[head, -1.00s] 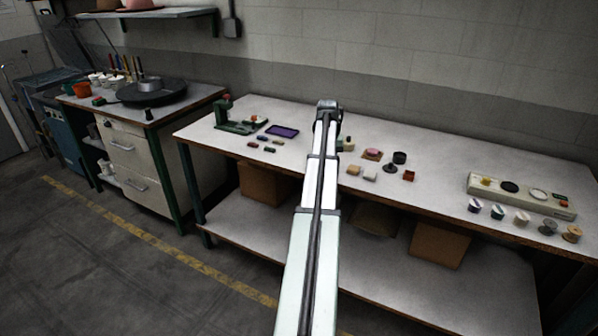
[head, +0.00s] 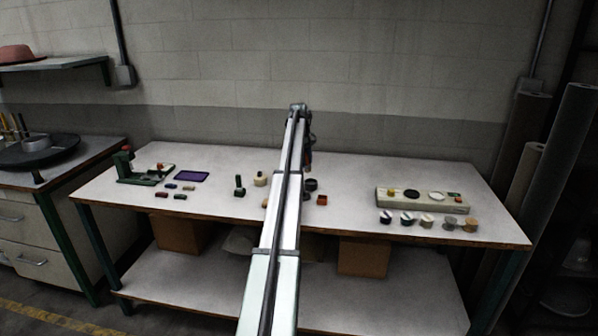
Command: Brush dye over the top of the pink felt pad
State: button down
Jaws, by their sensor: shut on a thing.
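The pink felt pad is not visible; my arm covers that part of the table. My gripper (head: 308,150) hangs at the far end of my arm, seen small and dark. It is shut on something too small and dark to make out. It shows in front of the back of the table, above a dark round cup (head: 310,185). An orange-brown box (head: 322,200) stands just right of that cup. Left of the arm are an upright dark green piece (head: 240,186) and a cream round pot (head: 260,179).
The long grey table (head: 350,209) has a green tool (head: 140,172), a purple tray (head: 191,177) and small blocks at its left. A pale panel (head: 425,204) and several small pots stand at its right.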

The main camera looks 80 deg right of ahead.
jog(key=n, duration=0.3)
jog(key=d+n, duration=0.1)
jog(key=n, duration=0.1)
jog(key=shift+s+r+h, duration=0.2)
jog(key=shift+s+h, duration=0.05)
jog(key=shift+h, duration=0.05)
jog(key=n, duration=0.3)
jog(key=shift+d+n+h, duration=0.1)
jog(key=shift+n+h, duration=0.2)
jog(key=shift+h, duration=0.1)
jog(key=shift+f, duration=0.15)
jog(key=shift+w+a+x, duration=0.15)
jog(key=shift+x, duration=0.8)
jog(key=shift+w+a+x, duration=0.1)
jog(key=shift+a+x, duration=0.1)
jog(key=shift+x, duration=0.75)
jog(key=shift+w+a+x, duration=0.15)
jog(key=shift+x, duration=0.8)
jog(key=shift+f, duration=0.65)
jog(key=shift+s+d+v, duration=0.15)
jog(key=shift+d+v, duration=0.05)
jog(key=shift+v, duration=0.95)
jog(key=shift+s+d+v, duration=0.15)
jog(key=shift+d+v, duration=0.05)
jog(key=shift+v, duration=0.95)
jog(key=shift+s+d+v, duration=0.2)
jog(key=shift+v, duration=0.95)
jog(key=shift+r, duration=0.15)
